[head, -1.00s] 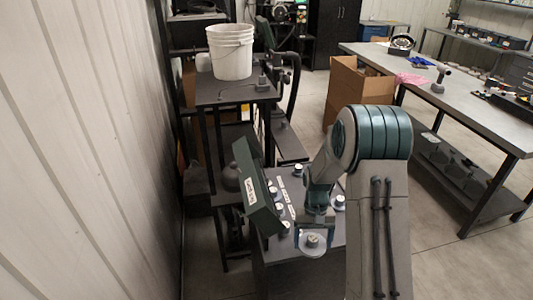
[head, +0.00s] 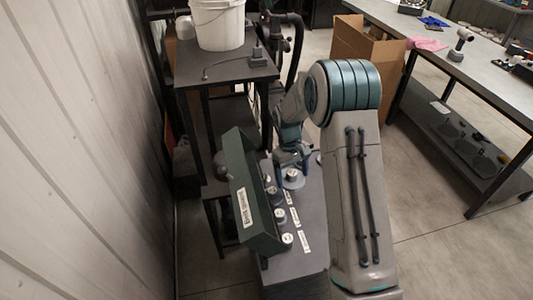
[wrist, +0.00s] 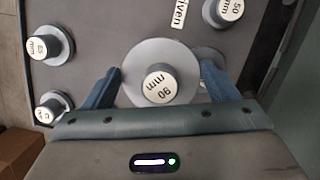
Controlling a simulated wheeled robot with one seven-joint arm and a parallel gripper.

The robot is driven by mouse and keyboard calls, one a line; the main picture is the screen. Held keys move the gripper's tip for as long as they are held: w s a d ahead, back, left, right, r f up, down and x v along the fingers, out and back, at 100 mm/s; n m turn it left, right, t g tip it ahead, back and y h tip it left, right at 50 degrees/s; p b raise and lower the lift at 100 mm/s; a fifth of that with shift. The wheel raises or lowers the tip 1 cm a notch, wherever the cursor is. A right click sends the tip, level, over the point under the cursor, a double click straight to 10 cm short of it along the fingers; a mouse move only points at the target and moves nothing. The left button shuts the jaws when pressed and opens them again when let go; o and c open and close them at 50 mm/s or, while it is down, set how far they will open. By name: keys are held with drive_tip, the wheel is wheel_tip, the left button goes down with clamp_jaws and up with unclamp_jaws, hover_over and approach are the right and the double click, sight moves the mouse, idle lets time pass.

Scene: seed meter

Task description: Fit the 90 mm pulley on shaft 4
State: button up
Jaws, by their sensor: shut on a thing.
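The 90 mm pulley (wrist: 133,62) is a pale grey disc with a raised hub and a white cap marked "90 mm". In the wrist view it sits between the two blue fingers of my gripper (wrist: 160,88), which are shut on it. The head view shows my gripper (head: 292,168) over the dark bench top, with a white-capped hub (head: 292,176) at its tips. I cannot tell how high the pulley is above the bench, or which shaft is under it. Shaft 4 cannot be made out by any number.
A long green guard (head: 242,190) stands open left of my gripper. Several capped pulleys (head: 280,215) line it, beside white labels. A 50 mm pulley (wrist: 225,10) and a "driven" label (wrist: 180,12) are near. Two smaller ones (wrist: 47,45) stand left. A grey disc (wrist: 207,57) is partly hidden.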

drive_tip(key=w+a+n, duration=0.2)
drive_tip(key=w+a+r+n+t+h+b, duration=0.1)
drive_tip(key=w+a+n, duration=0.1)
drive_tip(key=a+n, duration=0.1)
drive_tip(key=w+a+r+n, duration=0.1)
drive_tip(key=w+a+n, duration=0.1)
drive_tip(key=w+a, duration=0.1)
drive_tip(key=shift+a+r+n+h, duration=0.15)
drive_tip(key=shift+n+h, duration=0.25)
drive_tip(key=b, duration=0.3)
hover_over(269, 179)
drive_tip(key=a, duration=0.1)
drive_tip(key=shift+w+f, duration=0.15)
drive_tip(key=shift+f, duration=2.3)
drive_tip(key=shift+f+b, duration=1.4)
drive_tip(key=shift+f, duration=0.45)
drive_tip(key=o, duration=1)
drive_tip(key=shift+o, duration=0.2)
